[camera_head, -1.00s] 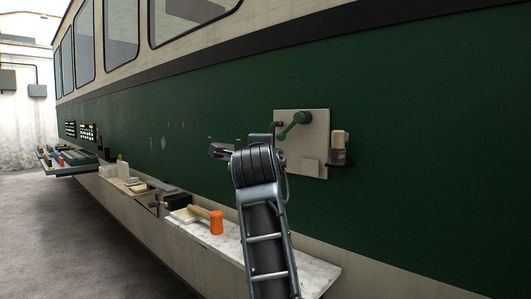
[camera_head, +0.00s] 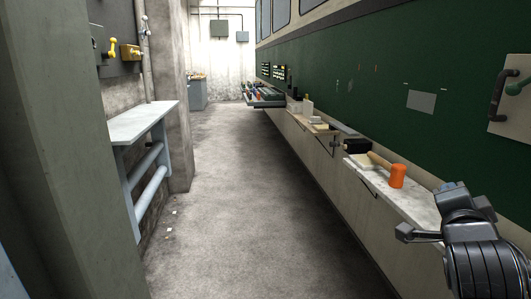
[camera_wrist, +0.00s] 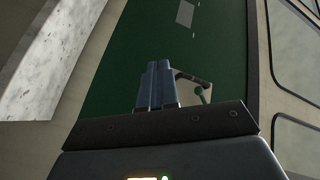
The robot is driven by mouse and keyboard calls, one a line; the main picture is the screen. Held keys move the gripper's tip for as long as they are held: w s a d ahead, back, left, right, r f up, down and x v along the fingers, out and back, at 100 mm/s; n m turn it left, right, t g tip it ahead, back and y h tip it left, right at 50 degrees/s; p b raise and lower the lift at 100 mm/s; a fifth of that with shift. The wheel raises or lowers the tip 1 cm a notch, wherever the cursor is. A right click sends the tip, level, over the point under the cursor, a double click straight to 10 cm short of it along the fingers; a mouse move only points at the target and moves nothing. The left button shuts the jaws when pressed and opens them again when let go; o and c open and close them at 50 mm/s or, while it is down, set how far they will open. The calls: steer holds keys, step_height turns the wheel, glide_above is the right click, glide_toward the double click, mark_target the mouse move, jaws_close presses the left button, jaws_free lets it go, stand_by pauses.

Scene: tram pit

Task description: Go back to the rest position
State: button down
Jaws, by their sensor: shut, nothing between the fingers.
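My arm shows at the lower right of the head view, its wrist end (camera_head: 462,208) close to the tram's side and above the near end of the ledge. In the wrist view the two blue-grey fingers of my gripper (camera_wrist: 157,68) lie side by side, shut and empty. In the head view, the panel (camera_head: 511,120) is cut off by the right edge.
A ledge (camera_head: 408,204) along the tram bears an orange mallet (camera_head: 397,176) and a black box (camera_head: 357,146). A white wall shelf (camera_head: 143,122) juts out at left, below a yellow lever (camera_head: 112,47). The concrete floor (camera_head: 230,200) between is clear. A grey cabinet (camera_head: 198,92) stands farther back.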

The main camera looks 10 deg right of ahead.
steer(key=s+a+f+n+t+y+p, duration=0.1)
steer(key=s+a+f+n+y, duration=0.4)
steer(key=s+f, duration=0.4)
steer(key=s+a+f+n+y, duration=0.2)
steer(key=s+a+f+n, duration=0.5)
steer(key=s, duration=0.4)
steer(key=s+a+r+n+y, duration=0.1)
steer(key=s+a+n, duration=0.2)
steer(key=s, duration=0.8)
steer(key=s+a+r+n+g+y+p, duration=0.1)
steer(key=s+a+n+y, duration=0.1)
steer(key=s, duration=0.9)
steer(key=shift+s+a+r+n, duration=0.3)
steer(key=shift+a+n, duration=0.3)
steer(key=shift+a, duration=0.3)
steer(key=shift+f, duration=0.1)
